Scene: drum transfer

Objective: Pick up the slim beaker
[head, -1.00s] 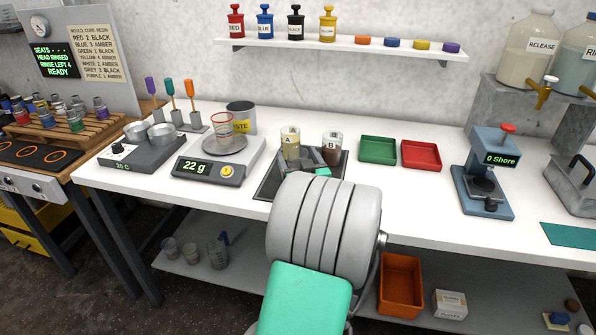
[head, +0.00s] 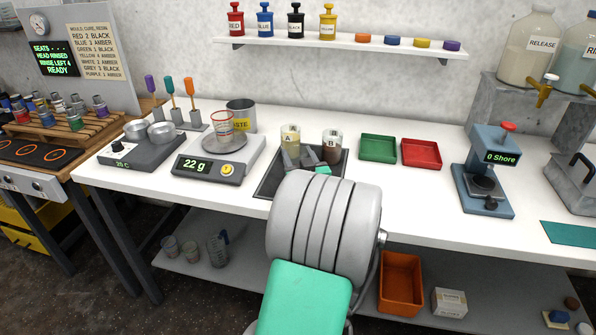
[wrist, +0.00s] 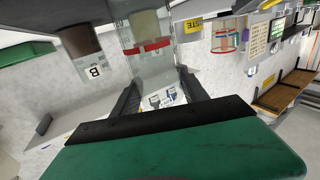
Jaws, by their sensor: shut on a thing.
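In the wrist view, my gripper (wrist: 158,76) is shut on a clear glass beaker with a red band (wrist: 147,48), the slim beaker. The black fingers lie on either side of it. A pale mass shows through the glass; I cannot tell whether it is inside or behind. In the head view my arm hides most of the gripper and this beaker, close to beaker A (head: 290,147), which has pale contents. Beaker B (head: 332,148), with brown contents, stands to its right; it also shows at left in the wrist view (wrist: 80,42).
A red-ringed clear vessel (head: 224,127) stands on the scale (head: 245,160), which reads 22 g. A dark tray (head: 268,185) lies under beakers A and B.

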